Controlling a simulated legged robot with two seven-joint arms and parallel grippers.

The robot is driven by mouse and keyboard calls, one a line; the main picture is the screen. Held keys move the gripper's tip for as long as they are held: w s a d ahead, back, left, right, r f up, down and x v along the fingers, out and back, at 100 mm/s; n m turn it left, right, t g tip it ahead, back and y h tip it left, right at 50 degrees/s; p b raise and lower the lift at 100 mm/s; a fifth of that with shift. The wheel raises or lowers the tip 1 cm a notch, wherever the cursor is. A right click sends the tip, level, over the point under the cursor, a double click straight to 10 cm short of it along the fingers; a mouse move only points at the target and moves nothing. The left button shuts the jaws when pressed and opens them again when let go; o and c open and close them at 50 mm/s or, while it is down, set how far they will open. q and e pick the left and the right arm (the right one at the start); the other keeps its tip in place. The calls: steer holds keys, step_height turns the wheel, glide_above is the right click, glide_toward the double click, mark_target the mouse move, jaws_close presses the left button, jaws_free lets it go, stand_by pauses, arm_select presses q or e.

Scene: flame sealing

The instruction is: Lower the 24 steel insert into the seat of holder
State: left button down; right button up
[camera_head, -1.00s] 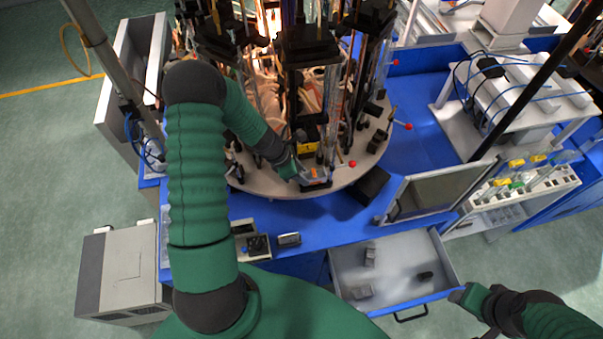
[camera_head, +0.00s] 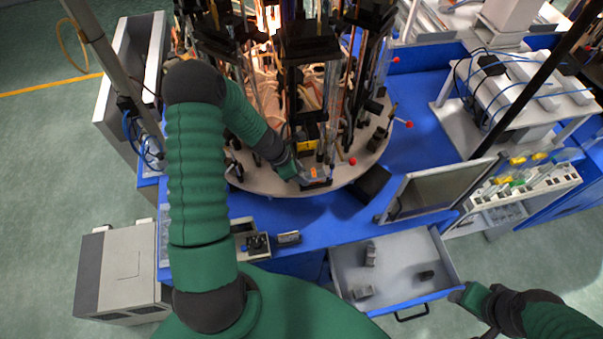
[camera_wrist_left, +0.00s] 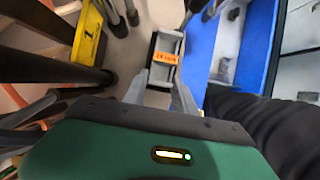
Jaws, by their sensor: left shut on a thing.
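My left gripper (camera_head: 306,175) is at the front rim of the round machine table. In the left wrist view its two grey fingers (camera_wrist_left: 160,88) are shut on a dark grey block with an orange label, which I take to be the steel insert (camera_wrist_left: 163,72). The insert's orange label also shows in the head view (camera_head: 314,172). I cannot tell which part is the holder, and no seat shows clearly; whether the insert touches anything below is unclear. My right gripper (camera_head: 468,297) is at the lower right, beside the drawer, its fingers too unclear to judge.
The round table (camera_head: 262,188) carries tall dark columns and rods close to my left arm. An open drawer (camera_head: 400,262) holds several dark blocks. A monitor (camera_head: 440,190) stands on the blue bench.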

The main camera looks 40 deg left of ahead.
arm_select(q)
steer(key=shift+f+b, duration=0.3)
steer(key=shift+f, duration=0.05)
stand_by(0.4)
steer(key=c, duration=0.9)
jaws_free()
steer(key=shift+r+p, duration=2.05)
steer(key=shift+r, duration=0.25)
